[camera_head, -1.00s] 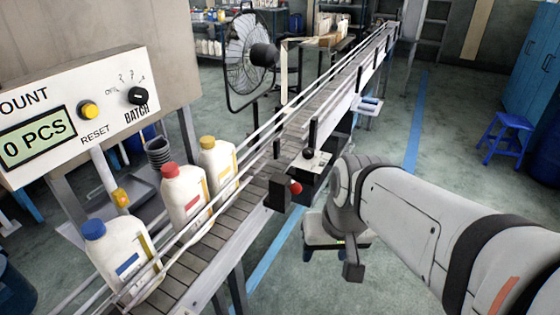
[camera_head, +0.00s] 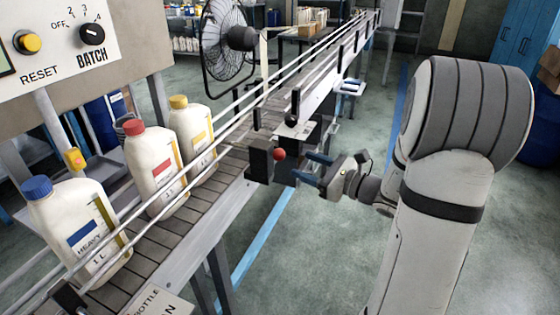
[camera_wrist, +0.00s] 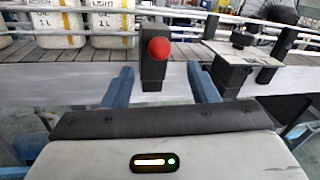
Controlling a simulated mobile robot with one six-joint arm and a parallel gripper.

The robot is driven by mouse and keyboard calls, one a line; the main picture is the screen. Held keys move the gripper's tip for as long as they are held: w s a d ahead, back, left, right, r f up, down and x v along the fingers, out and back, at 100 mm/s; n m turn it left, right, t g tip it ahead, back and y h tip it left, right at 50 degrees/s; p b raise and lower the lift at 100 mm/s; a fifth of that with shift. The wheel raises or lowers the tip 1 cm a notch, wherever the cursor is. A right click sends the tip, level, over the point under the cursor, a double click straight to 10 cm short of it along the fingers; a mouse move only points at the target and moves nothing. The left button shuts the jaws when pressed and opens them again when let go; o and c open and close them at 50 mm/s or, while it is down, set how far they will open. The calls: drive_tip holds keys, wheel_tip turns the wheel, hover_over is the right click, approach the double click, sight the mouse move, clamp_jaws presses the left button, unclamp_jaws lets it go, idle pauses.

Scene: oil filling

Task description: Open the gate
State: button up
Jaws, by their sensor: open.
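The gate's red knob (camera_head: 279,154) sits on a dark block (camera_head: 261,160) at the near side of the conveyor. In the wrist view the red knob (camera_wrist: 159,49) stands on a dark upright post (camera_wrist: 153,75). My gripper (camera_head: 312,166) is open and empty, just right of the knob in the head view. In the wrist view its blue fingers (camera_wrist: 162,84) are spread to both sides of the post, with gaps on each side. The fingers do not touch the knob.
White bottles with blue (camera_head: 37,187), red (camera_head: 133,127) and yellow (camera_head: 178,101) caps stand on the conveyor (camera_head: 165,236) between rails. A second dark bracket with a black knob (camera_wrist: 242,40) is to the right. A control panel (camera_head: 60,40) and a fan (camera_head: 224,38) are behind.

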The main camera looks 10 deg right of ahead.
sight(284, 153)
drive_tip(key=x, duration=0.7)
drive_tip(key=shift+w+a, duration=0.2)
drive_tip(key=shift+w, duration=0.05)
drive_tip(key=shift+c, duration=0.4)
clamp_jaws()
